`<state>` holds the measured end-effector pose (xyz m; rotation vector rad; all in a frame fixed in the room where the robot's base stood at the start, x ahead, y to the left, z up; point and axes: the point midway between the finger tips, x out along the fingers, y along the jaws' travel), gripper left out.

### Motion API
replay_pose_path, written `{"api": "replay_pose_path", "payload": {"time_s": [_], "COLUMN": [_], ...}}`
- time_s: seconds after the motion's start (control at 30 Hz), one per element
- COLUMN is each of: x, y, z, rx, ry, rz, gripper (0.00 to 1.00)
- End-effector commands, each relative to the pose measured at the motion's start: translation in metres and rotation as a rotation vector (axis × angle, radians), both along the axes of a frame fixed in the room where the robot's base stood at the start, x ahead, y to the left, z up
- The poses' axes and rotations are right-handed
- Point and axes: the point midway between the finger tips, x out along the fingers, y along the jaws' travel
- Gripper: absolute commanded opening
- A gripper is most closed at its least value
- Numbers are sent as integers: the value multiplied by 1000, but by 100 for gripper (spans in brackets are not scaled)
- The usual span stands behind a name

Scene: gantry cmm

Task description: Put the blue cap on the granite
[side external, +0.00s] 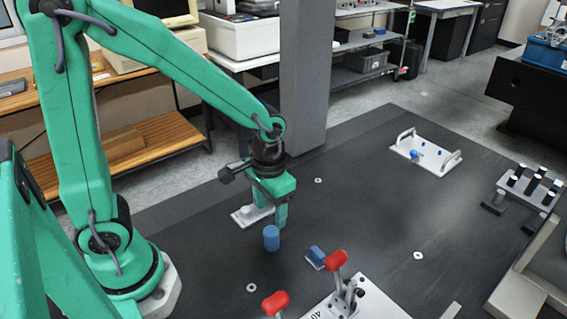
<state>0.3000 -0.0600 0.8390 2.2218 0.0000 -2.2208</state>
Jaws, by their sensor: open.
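The granite (375,225) is the large dark flat table top. A blue cylinder (271,238), which I take to be the blue cap, appears upright on the granite just in front of and below my gripper. My green gripper (270,212) points down with its jaws apart and nothing visible between them. The near finger ends just above and behind the blue cylinder in this view; I cannot tell whether they touch. The far finger is partly hidden.
A small blue block (317,253) lies right of the cylinder. Red-handled clamps (336,261) stand on a white plate at the front. A white plate (246,216) lies behind my gripper. A handled white tray (426,158) and a pin rack (528,186) are right. The grey column (305,80) stands behind.

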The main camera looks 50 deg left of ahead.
Motion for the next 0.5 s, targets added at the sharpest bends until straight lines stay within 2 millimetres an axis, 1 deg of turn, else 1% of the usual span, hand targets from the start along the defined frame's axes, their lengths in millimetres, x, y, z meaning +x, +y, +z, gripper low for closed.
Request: {"api": "replay_pose_path", "payload": {"time_s": [0.03, 0.2, 0.33, 0.5], "x": [1, 1, 0, 0], "y": [0, 0, 0, 0], "z": [9, 29, 39, 43], "rx": [-1, -1, 0, 0], "ry": [-5, -3, -2, 0], "rz": [0, 0, 0, 0], "gripper": [56, 56, 56, 56]}}
